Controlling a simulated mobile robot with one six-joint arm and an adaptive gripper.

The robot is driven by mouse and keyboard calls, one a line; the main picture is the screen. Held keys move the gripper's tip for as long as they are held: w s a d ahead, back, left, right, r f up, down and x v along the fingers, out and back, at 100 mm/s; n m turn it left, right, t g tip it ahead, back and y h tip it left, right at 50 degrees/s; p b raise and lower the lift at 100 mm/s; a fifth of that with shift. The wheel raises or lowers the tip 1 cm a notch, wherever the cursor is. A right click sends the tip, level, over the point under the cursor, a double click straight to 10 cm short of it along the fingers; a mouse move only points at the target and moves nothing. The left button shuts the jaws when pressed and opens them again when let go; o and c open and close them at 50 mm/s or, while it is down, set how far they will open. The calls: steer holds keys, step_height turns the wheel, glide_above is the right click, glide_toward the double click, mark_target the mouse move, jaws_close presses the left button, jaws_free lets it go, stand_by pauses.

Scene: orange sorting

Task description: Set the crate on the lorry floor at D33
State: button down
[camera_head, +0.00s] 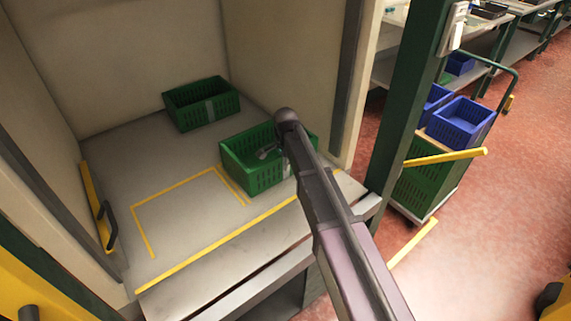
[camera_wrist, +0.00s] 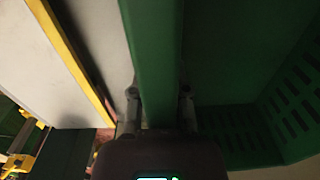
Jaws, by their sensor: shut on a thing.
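A green perforated crate (camera_head: 250,178) is at the right front of the lorry floor (camera_head: 150,185), just right of a yellow outlined rectangle (camera_head: 181,184). My gripper (camera_wrist: 158,104) is shut on this crate's rim (camera_wrist: 153,50), with one finger on each side of it in the wrist view. My arm covers the crate's right part in the head view. I cannot tell whether the crate's base touches the floor. No D33 label is readable.
A second green crate (camera_head: 201,104) stands against the back wall. A yellow line (camera_head: 215,245) runs along the front edge of the floor. A yellow bar with a dark handle (camera_head: 105,215) is at the left wall. A trolley with blue bins (camera_head: 461,122) stands outside right.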

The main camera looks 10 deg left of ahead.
steer(key=shift+f, duration=0.1)
steer(key=c, duration=0.5)
jaws_free()
step_height(320, 180, up, 9)
steer(key=p, duration=0.9)
stand_by(0.4)
stand_by(0.5)
steer(key=s+d+r+n+p, duration=0.1)
steer(key=s+d+n, duration=0.1)
steer(key=s+d, duration=0.4)
steer(key=s+d+r+n+p, duration=0.2)
steer(key=s+d, duration=0.5)
steer(key=d, duration=0.8)
steer(key=s+d+r+n+p, duration=0.1)
steer(key=s+d+n, duration=0.3)
steer(key=d, duration=0.6)
steer(key=shift+s+d+r+p, duration=0.1)
steer(key=shift+s+r+p, duration=0.1)
steer(key=shift+s, duration=0.4)
steer(key=shift+s+d+r+p, duration=0.1)
steer(key=shift+s+r, duration=0.05)
steer(key=shift+s, duration=0.45)
